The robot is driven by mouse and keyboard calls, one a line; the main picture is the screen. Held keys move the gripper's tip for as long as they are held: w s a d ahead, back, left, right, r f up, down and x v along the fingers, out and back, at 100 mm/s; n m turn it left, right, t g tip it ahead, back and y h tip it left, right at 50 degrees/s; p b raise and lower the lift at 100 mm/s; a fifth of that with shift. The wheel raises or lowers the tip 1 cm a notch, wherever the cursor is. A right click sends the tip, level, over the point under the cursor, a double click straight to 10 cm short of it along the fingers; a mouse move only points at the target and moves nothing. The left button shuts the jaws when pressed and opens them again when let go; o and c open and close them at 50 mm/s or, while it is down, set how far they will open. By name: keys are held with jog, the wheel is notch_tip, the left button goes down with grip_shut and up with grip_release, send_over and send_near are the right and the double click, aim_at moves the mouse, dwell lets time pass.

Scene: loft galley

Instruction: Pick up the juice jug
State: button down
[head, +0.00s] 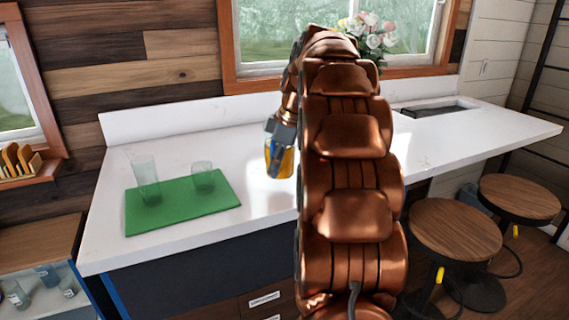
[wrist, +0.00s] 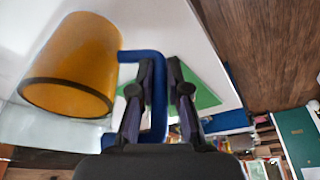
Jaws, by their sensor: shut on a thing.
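The juice jug (wrist: 78,62) is an amber-orange cylinder with a dark rim and a blue handle (wrist: 155,135) in the wrist view. My gripper (wrist: 160,72) is shut on the handle, with one finger passing through its loop. I cannot tell whether the jug's base touches the counter.
A green board (head: 182,212) on the left of the counter (head: 150,250) holds a tall clear glass (head: 146,178) and a short one (head: 203,177). Flowers (head: 374,35) stand by the window. Two stools (head: 454,229) (head: 519,197) are at the right.

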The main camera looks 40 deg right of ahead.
jog(key=a+b, duration=0.1)
jog(key=a, duration=0.6)
jog(key=shift+s+a+r+b, duration=0.25)
jog(key=shift+r+b, duration=0.1)
jog(key=shift+r, duration=0.1)
dwell(0.8)
